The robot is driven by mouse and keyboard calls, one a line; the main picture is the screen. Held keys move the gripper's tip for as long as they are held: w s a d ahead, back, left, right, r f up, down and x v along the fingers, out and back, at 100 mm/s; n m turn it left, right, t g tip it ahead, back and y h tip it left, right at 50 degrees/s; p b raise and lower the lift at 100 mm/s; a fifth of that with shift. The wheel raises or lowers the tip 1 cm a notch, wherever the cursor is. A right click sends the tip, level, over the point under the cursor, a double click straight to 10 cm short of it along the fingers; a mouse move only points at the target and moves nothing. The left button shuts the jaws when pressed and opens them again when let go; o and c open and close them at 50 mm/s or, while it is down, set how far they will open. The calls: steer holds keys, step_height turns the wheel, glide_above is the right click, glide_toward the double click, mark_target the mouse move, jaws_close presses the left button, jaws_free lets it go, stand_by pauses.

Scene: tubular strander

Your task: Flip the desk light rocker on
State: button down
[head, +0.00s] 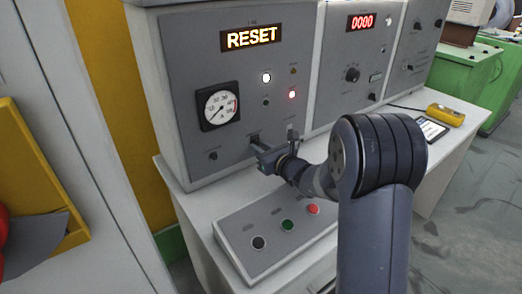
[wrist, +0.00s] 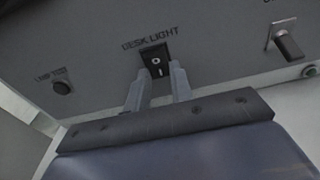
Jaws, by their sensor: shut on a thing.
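The desk light rocker (wrist: 156,61) is a small black switch under the "DESK LIGHT" label in the wrist view. It shows a white O above a white I. My gripper (wrist: 160,79) has its two grey fingers on either side of the rocker's lower part, shut on it. In the head view my gripper (head: 262,153) is against the lower part of the grey panel (head: 190,100). There the gripper hides most of the rocker. The rocker's tilt is hard to tell.
A round lamp test button (wrist: 62,87) is left of the rocker, and a lever switch (wrist: 289,43) is to the right. Below, a sloped box (head: 245,225) carries black, green and red buttons. A yellow object (head: 446,115) and a tablet (head: 431,129) lie on the desk at right.

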mark_target(254, 115)
steer(key=c, duration=1.2)
jaws_free()
steer(key=shift+c, duration=0.2)
step_height(254, 115, up, 10)
steer(key=shift+p, duration=0.55)
step_height(254, 115, down, 10)
steer(key=shift+r, duration=0.15)
steer(key=shift+p, duration=0.5)
